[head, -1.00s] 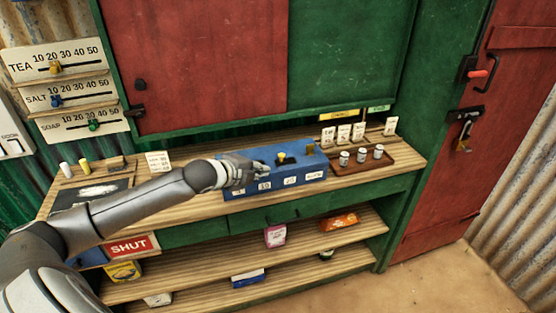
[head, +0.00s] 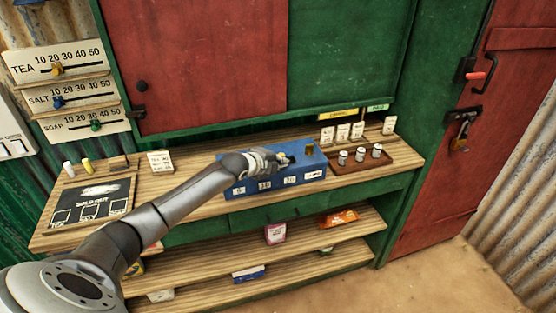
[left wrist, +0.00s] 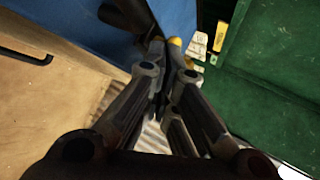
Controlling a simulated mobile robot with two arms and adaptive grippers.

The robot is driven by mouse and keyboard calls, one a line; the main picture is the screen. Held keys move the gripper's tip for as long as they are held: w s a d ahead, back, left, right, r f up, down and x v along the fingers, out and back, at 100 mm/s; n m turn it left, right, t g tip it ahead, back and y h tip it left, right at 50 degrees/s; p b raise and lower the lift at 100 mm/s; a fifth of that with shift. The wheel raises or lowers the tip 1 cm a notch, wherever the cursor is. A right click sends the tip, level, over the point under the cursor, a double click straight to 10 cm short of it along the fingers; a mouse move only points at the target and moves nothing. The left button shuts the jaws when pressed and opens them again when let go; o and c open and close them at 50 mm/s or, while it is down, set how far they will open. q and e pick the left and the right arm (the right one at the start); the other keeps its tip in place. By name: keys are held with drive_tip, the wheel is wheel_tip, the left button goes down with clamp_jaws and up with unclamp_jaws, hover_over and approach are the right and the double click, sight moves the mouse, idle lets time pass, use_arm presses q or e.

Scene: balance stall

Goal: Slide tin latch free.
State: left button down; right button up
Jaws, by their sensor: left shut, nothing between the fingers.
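The blue tin (head: 302,168) stands on the wooden counter, with several white labels along its front. A small brass-coloured piece (head: 309,148) stands at the right end of its top. My left gripper (head: 288,160) is shut and empty over the middle of the tin's top; it hides the yellow knob there in the head view. In the left wrist view the shut fingers (left wrist: 160,75) point towards the blue tin (left wrist: 75,22), and a small yellow part (left wrist: 175,42) shows just beside the tips. I cannot tell whether they touch it. My right gripper is not in view.
Right of the tin, a brown tray (head: 375,164) holds small metal canisters, with white cards behind. A chalkboard (head: 92,200) lies at the counter's left end. A red and green shutter (head: 200,70) rises behind. Shelves with packets are below.

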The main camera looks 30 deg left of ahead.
sight(287, 168)
use_arm(q)
drive_tip(key=shift+w+d, duration=0.1)
drive_tip(key=shift+w+d+b, duration=0.4)
drive_tip(key=shift+w+d, duration=0.65)
drive_tip(key=shift+w, duration=0.2)
drive_tip(key=shift+s+a, duration=0.1)
